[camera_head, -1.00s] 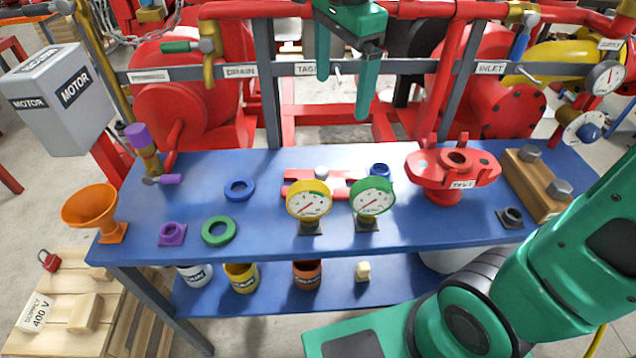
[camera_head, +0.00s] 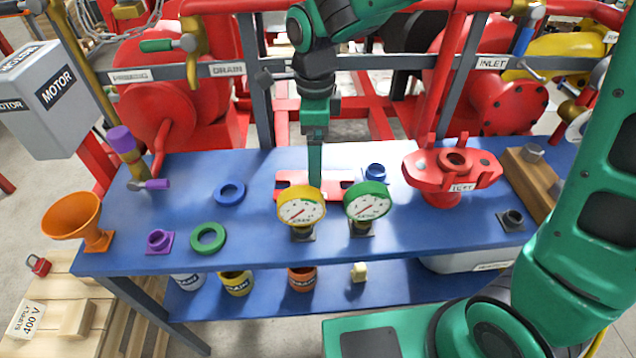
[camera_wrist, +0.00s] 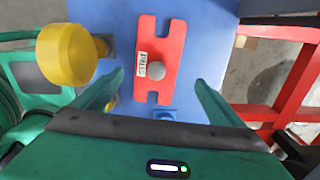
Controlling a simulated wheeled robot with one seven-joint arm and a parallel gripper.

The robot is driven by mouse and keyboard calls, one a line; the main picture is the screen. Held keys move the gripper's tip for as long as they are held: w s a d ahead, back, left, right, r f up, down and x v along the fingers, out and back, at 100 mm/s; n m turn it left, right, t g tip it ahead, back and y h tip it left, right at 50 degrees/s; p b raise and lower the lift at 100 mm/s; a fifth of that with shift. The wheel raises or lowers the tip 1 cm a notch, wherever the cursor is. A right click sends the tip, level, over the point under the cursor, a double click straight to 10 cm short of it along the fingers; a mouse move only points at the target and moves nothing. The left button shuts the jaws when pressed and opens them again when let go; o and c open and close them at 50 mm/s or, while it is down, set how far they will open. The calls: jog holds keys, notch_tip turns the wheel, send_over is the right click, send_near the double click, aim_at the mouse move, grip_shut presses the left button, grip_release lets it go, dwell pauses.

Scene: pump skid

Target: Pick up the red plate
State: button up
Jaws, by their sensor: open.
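The red plate (camera_head: 340,178) lies on the blue table behind the yellow gauge (camera_head: 301,206) and the green gauge (camera_head: 367,201). In the head view my gripper and the gauges hide part of it. In the wrist view the plate (camera_wrist: 172,50) shows whole, with notched ends, a white label and a round grey knob. My gripper (camera_head: 315,183) points down over the plate, and its two fingers appear in line in the head view. In the wrist view my gripper (camera_wrist: 160,78) is open and empty, with fingers apart on both sides of the plate's near end.
A blue fitting (camera_head: 375,173) stands close to the plate's right end. A red flanged valve body (camera_head: 452,165) stands further right. Blue (camera_head: 229,192) and green (camera_head: 208,238) rings lie to the left. Red pipes and a grey rail (camera_head: 350,63) run behind the table.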

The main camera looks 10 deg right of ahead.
jog(key=shift+s+a+f, duration=0.1)
jog(key=shift+s+f, duration=0.05)
jog(key=shift+f, duration=1.6)
jog(key=shift+s+f, duration=0.1)
jog(key=shift+f, duration=1.65)
jog(key=shift+r, duration=0.1)
jog(key=c, duration=1.6)
